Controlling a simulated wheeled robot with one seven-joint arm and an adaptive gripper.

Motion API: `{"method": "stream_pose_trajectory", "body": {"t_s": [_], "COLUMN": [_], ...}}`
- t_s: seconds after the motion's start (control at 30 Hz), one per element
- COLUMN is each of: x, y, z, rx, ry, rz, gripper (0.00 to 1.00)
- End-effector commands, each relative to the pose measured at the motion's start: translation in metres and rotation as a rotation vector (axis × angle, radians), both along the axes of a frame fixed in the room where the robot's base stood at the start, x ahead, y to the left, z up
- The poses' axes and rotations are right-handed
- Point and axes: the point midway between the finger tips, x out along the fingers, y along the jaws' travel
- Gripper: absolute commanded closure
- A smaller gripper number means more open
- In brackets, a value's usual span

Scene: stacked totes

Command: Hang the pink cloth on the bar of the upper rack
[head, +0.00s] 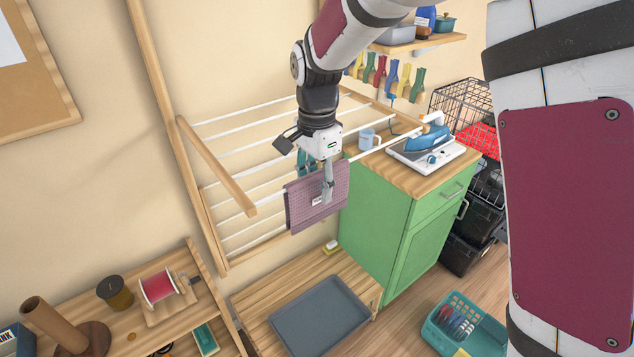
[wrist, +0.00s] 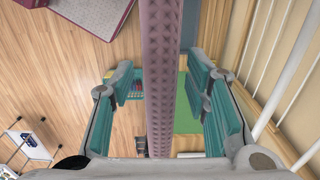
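The pink cloth (head: 302,208), a dusky mauve with a small white label, hangs folded in head view at the outermost white bar (head: 268,199) of the upper rack (head: 215,165). Its top fold lies along that bar and appears to go over it; the bar under the cloth is hidden. My gripper (head: 326,188) points down at the cloth, one finger in front of it. In the wrist view, the cloth (wrist: 162,80) runs as a narrow strip between the two teal-padded fingers of my gripper (wrist: 162,95). Gaps show on both sides, so the gripper is open around it.
A grey tray (head: 320,317) lies on the low wooden bench below. Coloured clips (head: 391,80) hang under the shelf behind.

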Motion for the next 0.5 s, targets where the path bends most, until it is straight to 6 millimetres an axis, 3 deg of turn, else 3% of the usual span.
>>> {"method": "stream_pose_trajectory", "body": {"t_s": [0.23, 0.5], "x": [0.000, 0.001], "y": [0.000, 0.000], "z": [0.012, 0.064], "rx": [0.001, 0.001], "ry": [-0.003, -0.005], "rz": [0.000, 0.001], "gripper": [0.57, 0.57]}}
